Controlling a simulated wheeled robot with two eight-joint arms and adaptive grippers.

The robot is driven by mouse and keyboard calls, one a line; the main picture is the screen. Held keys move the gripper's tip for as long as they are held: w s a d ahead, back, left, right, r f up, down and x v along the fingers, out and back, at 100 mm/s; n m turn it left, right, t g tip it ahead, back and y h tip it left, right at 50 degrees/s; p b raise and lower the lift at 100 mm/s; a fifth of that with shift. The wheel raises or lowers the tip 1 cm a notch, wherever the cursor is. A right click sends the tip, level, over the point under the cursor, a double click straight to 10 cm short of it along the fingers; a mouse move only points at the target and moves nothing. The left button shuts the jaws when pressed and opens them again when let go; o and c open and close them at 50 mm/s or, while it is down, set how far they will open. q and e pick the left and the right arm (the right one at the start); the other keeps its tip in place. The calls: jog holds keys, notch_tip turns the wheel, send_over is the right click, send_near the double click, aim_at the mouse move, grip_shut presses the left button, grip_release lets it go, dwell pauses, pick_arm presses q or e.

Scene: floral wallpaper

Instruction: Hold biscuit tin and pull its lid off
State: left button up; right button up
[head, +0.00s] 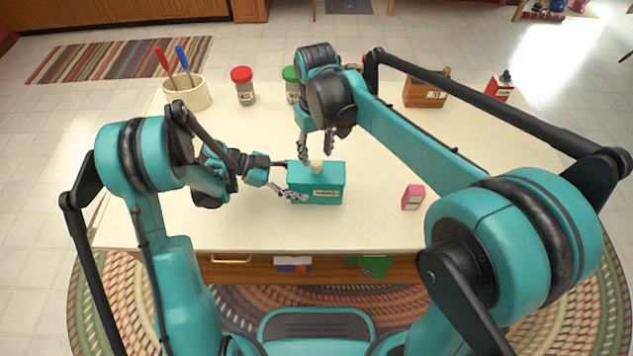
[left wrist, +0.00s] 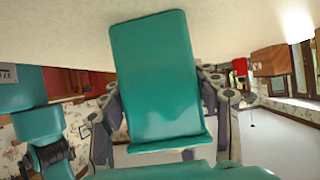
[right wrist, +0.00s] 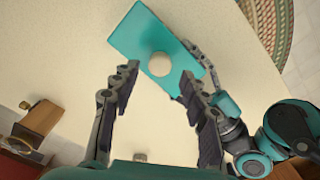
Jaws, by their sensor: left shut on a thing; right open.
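The teal biscuit tin (head: 318,190) stands on the table in front of me, with a pale label on its near side. A cream round knob (head: 316,167) sits on its lid; the knob also shows in the right wrist view (right wrist: 159,65). My left gripper (head: 285,182) is shut on the tin from its left end; in the left wrist view the tin (left wrist: 158,75) fills the space between the fingers. My right gripper (right wrist: 160,88) is open, above the tin and pointing down, with the knob between and beyond its fingertips. It does not appear to touch the knob.
A utensil crock (head: 188,97), a red-lidded jar (head: 244,90) and a green-lidded jar (head: 291,92) stand at the back left. A pink box (head: 412,197) stands right of the tin. A wooden box (head: 424,95) and a red item (head: 498,90) stand at the back right.

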aim_at(316, 162)
jog(key=shift+f, duration=2.05)
jog(key=c, duration=0.9)
jog(key=shift+r, duration=0.15)
jog(key=shift+r, duration=2.3)
